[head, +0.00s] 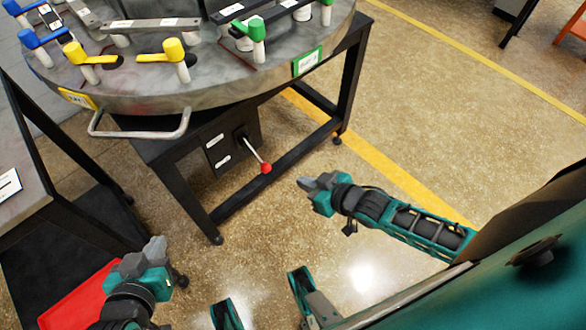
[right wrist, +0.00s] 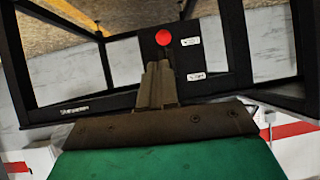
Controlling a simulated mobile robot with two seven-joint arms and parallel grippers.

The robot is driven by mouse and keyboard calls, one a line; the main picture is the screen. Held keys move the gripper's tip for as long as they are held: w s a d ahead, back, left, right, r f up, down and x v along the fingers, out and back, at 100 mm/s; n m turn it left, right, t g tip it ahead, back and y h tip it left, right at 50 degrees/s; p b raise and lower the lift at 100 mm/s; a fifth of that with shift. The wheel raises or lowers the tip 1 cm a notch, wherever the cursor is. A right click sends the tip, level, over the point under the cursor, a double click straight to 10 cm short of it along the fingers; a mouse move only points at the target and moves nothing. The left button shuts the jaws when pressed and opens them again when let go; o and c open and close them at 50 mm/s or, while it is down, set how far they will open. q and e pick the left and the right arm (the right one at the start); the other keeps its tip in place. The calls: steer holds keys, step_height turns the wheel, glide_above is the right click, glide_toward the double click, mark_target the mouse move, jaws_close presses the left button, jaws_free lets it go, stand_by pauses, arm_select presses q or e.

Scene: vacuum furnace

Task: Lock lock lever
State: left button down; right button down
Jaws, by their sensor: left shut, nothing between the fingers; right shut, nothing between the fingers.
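The lock lever (head: 256,156) is a metal rod with a red ball knob, fixed to a black panel under the round table. It slants down and to the right in the head view. In the right wrist view its red knob (right wrist: 163,38) shows just beyond my fingertips. My left gripper (head: 154,247) is shut and empty at the lower left, away from the lever.
The round metal table (head: 215,92) carries several colored clamps and has a bar handle (head: 140,133) on its rim. Black frame legs (head: 345,75) stand below. A dark side table (head: 25,195) and a red tray (head: 75,298) are at left.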

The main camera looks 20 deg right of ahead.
arm_select(q)
steer(key=shift+w+a+r, duration=0.1)
steer(key=shift+w+r, duration=0.2)
steer(key=shift+r, duration=0.3)
arm_select(e)
steer(key=shift+s+d+r, duration=0.15)
steer(key=shift+s+d, duration=0.1)
steer(key=shift+s, duration=0.3)
steer(key=shift+s+d+r, duration=0.1)
steer(key=shift+s+d, duration=0.15)
steer(key=shift+s, duration=0.35)
steer(key=shift+s+d+r, duration=0.15)
steer(key=shift+s+d, duration=0.1)
steer(key=shift+s, duration=0.3)
arm_select(q)
steer(key=shift+p, duration=0.3)
arm_select(e)
steer(key=shift+r, duration=0.1)
